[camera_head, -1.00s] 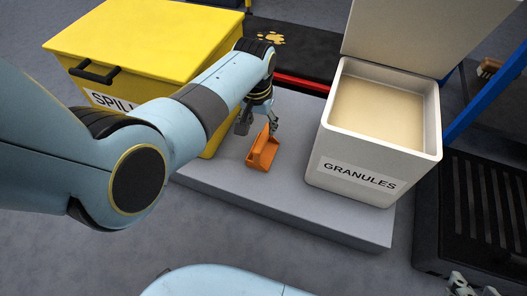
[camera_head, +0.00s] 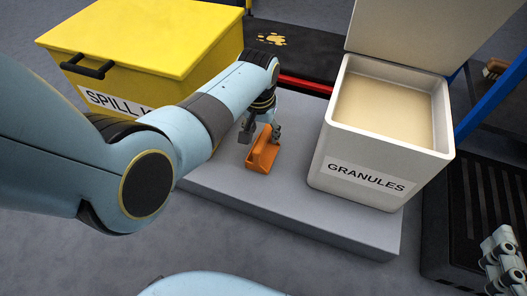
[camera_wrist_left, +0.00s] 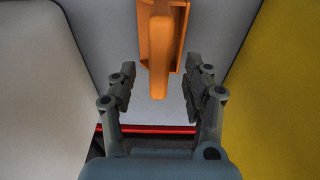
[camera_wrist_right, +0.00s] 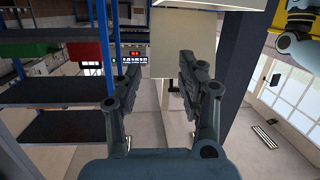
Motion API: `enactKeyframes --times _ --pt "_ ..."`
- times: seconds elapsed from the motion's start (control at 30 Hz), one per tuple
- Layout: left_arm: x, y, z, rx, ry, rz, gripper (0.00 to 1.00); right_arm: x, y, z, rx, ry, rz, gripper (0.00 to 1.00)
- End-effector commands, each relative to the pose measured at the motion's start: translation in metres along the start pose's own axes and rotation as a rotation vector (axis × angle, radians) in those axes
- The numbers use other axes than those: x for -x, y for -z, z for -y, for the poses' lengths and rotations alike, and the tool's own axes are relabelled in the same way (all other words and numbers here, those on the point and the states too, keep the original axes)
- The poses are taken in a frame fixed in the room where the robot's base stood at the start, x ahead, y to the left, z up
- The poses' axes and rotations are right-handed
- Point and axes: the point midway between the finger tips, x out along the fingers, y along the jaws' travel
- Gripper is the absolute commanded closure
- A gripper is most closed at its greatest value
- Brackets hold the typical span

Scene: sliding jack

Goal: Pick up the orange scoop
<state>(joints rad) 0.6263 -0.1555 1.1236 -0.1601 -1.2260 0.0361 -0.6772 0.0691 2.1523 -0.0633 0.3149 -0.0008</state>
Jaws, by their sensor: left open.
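The orange scoop (camera_head: 262,152) lies on the grey platform (camera_head: 300,212) between the yellow spill bin and the granules bin. In the left wrist view the scoop (camera_wrist_left: 161,45) has its handle end pointing toward the space between my fingers. My left gripper (camera_head: 262,133) is open at the scoop's far end, with the fingers (camera_wrist_left: 158,90) spread to either side of the handle. I see gaps between fingers and handle there. My right gripper (camera_wrist_right: 160,75) is open and empty in its own wrist view. In the head view it shows at the lower right edge (camera_head: 503,262).
The yellow spill bin (camera_head: 150,45) stands left of the scoop. The white granules bin (camera_head: 365,183), lid raised and filled with pale granules (camera_head: 388,108), stands right. A black slatted thing (camera_head: 465,215) is at far right. The front of the platform is clear.

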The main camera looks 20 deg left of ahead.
Motion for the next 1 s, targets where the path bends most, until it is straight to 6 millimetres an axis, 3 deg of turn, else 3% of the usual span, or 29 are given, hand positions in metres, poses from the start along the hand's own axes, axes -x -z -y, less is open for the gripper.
enactKeyframes --times 0.3,0.6,0.8,1.0 --pt "-0.014 0.0 -0.001 0.0 0.0 0.002 0.5 -0.023 0.072 -0.002 0.028 0.002 -0.29 0.6" --pt "-0.026 -0.001 -0.001 0.0 0.0 0.002 0.5 -0.025 0.138 -0.002 0.055 0.007 -0.561 0.6" --pt "-0.028 0.0 -0.001 0.0 0.0 0.0 0.5 -0.022 0.156 -0.001 0.062 0.008 -0.635 0.6" --pt "-0.027 0.001 -0.001 0.0 0.0 0.0 0.5 -0.021 0.157 -0.001 0.062 0.008 -0.639 0.6"
